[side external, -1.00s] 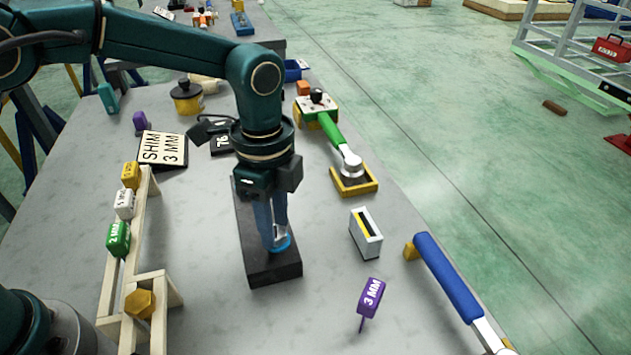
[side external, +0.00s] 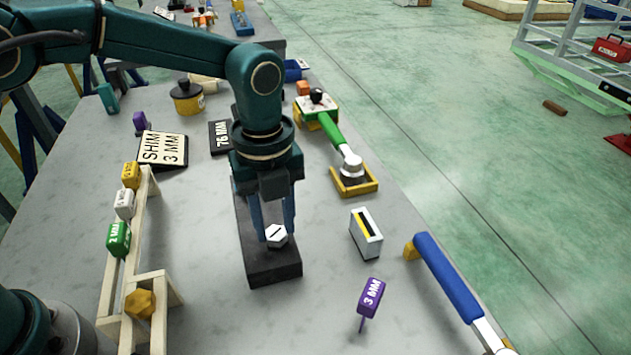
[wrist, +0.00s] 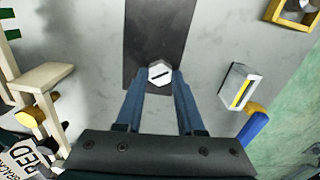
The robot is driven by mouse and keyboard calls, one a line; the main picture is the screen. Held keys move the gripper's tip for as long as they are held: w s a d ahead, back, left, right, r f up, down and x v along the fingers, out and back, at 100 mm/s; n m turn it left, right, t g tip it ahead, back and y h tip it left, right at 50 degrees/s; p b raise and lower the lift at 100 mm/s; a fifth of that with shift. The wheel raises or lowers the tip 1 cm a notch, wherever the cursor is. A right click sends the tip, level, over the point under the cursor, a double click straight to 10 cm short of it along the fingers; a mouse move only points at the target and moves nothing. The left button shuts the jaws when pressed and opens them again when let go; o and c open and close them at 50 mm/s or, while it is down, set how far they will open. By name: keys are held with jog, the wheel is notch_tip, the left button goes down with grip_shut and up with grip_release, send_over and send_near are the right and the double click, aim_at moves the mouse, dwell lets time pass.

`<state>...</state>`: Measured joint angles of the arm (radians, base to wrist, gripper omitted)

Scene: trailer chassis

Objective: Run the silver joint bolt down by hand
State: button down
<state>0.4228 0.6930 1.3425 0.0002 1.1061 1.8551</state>
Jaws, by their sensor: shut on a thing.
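The silver joint bolt (side external: 276,236) has a hexagonal head with a dark line across it. It stands on the front part of a dark bar (side external: 272,270) lying on the grey table. My gripper (side external: 275,228) points down over the bar, its two blue fingers shut on the bolt head. In the wrist view the bolt head (wrist: 160,73) sits between the fingertips (wrist: 160,78), over the dark bar (wrist: 155,25). The bolt's shank is hidden.
A wooden rack (side external: 122,270) with several labelled blocks stands on the left. A grey-white box (side external: 366,236), a purple 3 MM tag (side external: 371,296) and a blue-handled tool (side external: 447,277) are on the right. A green-handled tool (side external: 334,130) lies behind, near a yellow tray (side external: 355,190).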

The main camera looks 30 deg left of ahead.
aim_at(276, 233)
jog(key=shift+d+r+m, duration=0.1)
jog(key=shift+m, duration=0.4)
jog(key=c, duration=0.5)
grip_release()
jog(key=shift+r, duration=2.55)
